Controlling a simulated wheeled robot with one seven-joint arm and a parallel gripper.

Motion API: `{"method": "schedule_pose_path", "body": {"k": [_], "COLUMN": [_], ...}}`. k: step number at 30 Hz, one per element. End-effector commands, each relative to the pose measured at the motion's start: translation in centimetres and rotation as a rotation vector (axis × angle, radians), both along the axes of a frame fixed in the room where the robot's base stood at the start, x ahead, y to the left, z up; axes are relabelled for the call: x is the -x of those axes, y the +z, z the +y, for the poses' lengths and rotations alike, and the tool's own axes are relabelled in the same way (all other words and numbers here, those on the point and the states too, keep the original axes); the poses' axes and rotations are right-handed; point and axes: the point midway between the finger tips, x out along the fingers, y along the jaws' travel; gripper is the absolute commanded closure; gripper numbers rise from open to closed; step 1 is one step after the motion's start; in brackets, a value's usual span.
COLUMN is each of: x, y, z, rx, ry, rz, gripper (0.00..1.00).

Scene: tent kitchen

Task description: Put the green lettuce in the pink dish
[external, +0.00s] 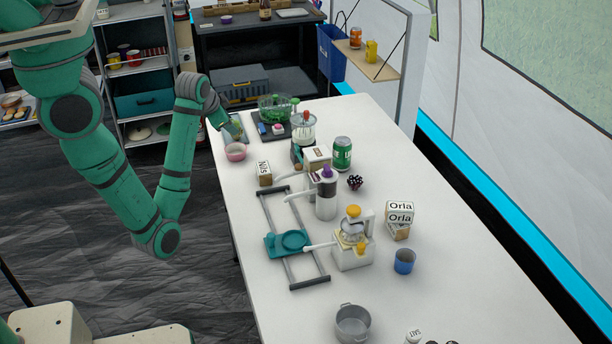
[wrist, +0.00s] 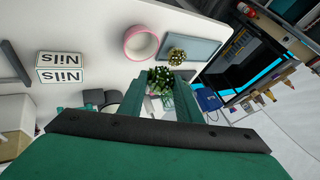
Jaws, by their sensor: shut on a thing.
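The green lettuce (wrist: 160,76), a dark green leafy clump, is between the fingertips of my gripper (wrist: 163,84), which is shut on it. In the external view my gripper (external: 231,126) is at the far left edge of the white table, and the lettuce cannot be made out clearly there. The pink dish (external: 235,152) stands on the table just below and beside my gripper in that view. In the wrist view the round pink dish (wrist: 129,44) is beyond the lettuce, up and slightly left, and looks empty.
A grey board (wrist: 203,46) lies beside the dish with a yellowish leafy item (wrist: 177,57) on it. The table's left edge is close to the dish.

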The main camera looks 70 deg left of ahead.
Motion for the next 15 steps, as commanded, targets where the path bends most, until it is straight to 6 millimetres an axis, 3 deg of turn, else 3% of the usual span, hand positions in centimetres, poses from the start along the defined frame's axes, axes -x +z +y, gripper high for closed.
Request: {"method": "schedule_pose_path", "body": {"k": [15], "x": [0.0], "y": [-5.1], "z": [0.0], "rx": [0.0], "ry": [0.0], "rz": [0.002], "gripper": [0.91]}}
